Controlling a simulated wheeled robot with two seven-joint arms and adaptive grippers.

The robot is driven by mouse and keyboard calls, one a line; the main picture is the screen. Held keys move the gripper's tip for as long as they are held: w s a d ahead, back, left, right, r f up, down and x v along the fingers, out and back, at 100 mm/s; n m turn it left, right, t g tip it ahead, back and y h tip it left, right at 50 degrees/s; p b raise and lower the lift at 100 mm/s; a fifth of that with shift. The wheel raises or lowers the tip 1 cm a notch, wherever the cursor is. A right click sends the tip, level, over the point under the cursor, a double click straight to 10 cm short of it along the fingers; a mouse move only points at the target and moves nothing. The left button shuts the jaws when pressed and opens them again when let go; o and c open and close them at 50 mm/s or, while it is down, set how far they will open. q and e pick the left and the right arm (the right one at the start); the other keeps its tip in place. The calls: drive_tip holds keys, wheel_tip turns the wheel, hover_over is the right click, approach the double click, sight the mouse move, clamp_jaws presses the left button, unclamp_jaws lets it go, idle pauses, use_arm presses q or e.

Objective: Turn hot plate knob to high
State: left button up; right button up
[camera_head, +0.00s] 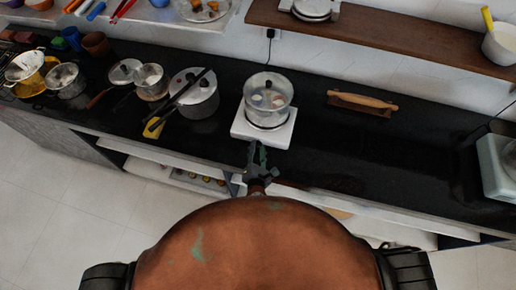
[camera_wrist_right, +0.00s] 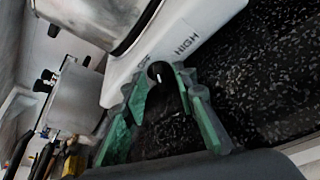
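The white hot plate (camera_head: 243,131) stands on the black counter, with a glass-lidded metal pot (camera_head: 268,98) on it. My right gripper (camera_head: 258,155) is at the plate's front edge in the head view. In the right wrist view, the plate (camera_wrist_right: 205,18) shows the printed word HIGH beside a round black knob (camera_wrist_right: 160,70) with a short white mark. The green fingertips of my right gripper (camera_wrist_right: 161,82) flank the knob closely, one on each side. Whether they press on it is unclear. HIGH lies up and right of the knob. My left gripper is out of view.
Left of the plate stands a lidded pot (camera_head: 196,97) with dark-handled utensils by it. A rolling pin (camera_head: 362,100) lies on a stand at right. The counter (camera_head: 345,150) in front of it is clear. A wooden shelf (camera_head: 390,38) runs above.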

clamp_jaws()
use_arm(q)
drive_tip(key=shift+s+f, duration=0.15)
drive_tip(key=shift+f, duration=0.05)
use_arm(e)
drive_tip(key=shift+d+f, duration=0.1)
drive_tip(key=shift+f+m+t+y+b, duration=0.2)
drive_tip(key=shift+m+t+y+b, duration=0.15)
drive_tip(key=shift+m+b, duration=0.7)
drive_tip(key=m+t+y+b, duration=0.1)
drive_tip(key=m+b, duration=0.1)
drive_tip(key=b, duration=0.2)
drive_tip(key=shift+s+d+f, duration=0.1)
drive_tip(key=shift+d+f, duration=0.05)
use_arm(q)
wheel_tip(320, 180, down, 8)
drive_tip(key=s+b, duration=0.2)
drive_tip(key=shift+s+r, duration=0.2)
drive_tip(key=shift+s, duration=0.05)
use_arm(e)
drive_tip(key=shift+r+m+t, duration=0.25)
drive_tip(key=shift+m, duration=0.4)
